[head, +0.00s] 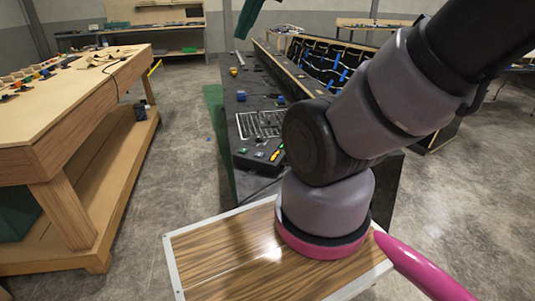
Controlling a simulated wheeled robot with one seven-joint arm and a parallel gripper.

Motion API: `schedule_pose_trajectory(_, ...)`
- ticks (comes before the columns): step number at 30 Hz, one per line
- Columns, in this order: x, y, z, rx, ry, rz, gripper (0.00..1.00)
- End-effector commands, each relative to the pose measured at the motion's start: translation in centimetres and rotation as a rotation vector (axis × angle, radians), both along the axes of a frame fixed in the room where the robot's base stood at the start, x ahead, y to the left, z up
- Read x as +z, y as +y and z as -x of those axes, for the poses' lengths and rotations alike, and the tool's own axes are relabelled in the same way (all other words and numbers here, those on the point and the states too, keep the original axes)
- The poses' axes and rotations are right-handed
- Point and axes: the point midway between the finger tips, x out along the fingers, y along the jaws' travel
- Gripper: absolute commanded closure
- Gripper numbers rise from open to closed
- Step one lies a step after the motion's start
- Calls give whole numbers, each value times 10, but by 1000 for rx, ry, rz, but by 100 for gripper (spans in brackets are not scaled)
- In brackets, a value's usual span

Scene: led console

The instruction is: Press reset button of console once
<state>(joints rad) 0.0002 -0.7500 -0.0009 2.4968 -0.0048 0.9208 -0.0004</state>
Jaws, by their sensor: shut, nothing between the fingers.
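A long dark bench (240,104) stands ahead of me. On its near end lies a panel with a white grid (259,124), which looks like part of the console. Several small coloured pieces, among them a yellow one (275,155) and a green one, sit along its near edge. They are too small to tell which is the reset button, and my arm covers the panel's right side. My gripper is out of the picture; my grey arm leaves at the upper right.
A wooden workbench (75,95) with small tools stands at left. Behind the dark bench is a rack of wires (325,62). A dark green piece (248,18) of unclear kind enters at the top. Bare concrete floor (180,150) lies between the benches.

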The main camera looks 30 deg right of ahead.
Motion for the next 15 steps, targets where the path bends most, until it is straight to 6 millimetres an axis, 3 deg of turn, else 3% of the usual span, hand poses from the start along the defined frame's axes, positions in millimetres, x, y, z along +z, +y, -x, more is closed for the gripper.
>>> schedule_pose_trajectory(11, 0, 0, 0, -1, 1, -1, 100)
schedule_pose_trajectory(15, -5, 1, -11, -46, 43, -52, 100)
